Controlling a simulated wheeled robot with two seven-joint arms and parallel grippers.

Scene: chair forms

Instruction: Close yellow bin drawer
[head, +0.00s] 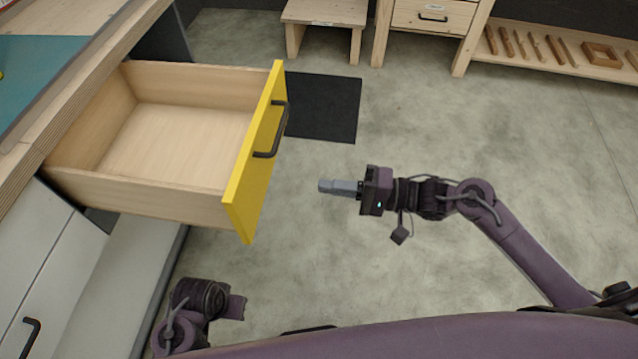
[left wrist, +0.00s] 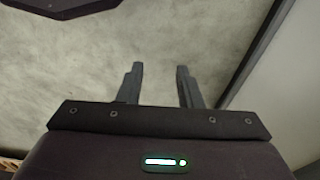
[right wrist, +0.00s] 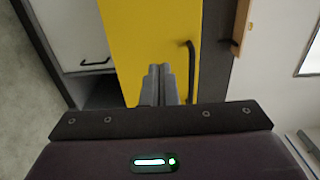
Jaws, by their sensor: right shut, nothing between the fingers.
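The yellow-fronted drawer (head: 262,160) is pulled well out of the workbench at the left of the head view. Its wooden box (head: 185,140) is empty, and its front has a dark bar handle (head: 274,130). My right gripper (head: 328,187) is shut and empty, to the right of the yellow front and apart from it. In the right wrist view the shut fingers (right wrist: 157,84) point at the yellow front (right wrist: 150,35), left of the handle (right wrist: 191,70). My left gripper shows in the left wrist view (left wrist: 160,75), open with nothing between its fingers, over bare floor.
The workbench top (head: 75,85) with a teal mat (head: 40,75) is at the left. A white cabinet front (head: 35,265) is below the drawer. A black mat (head: 325,106) lies on the floor, with a wooden stool (head: 325,15) behind. Floor between drawer and right gripper is clear.

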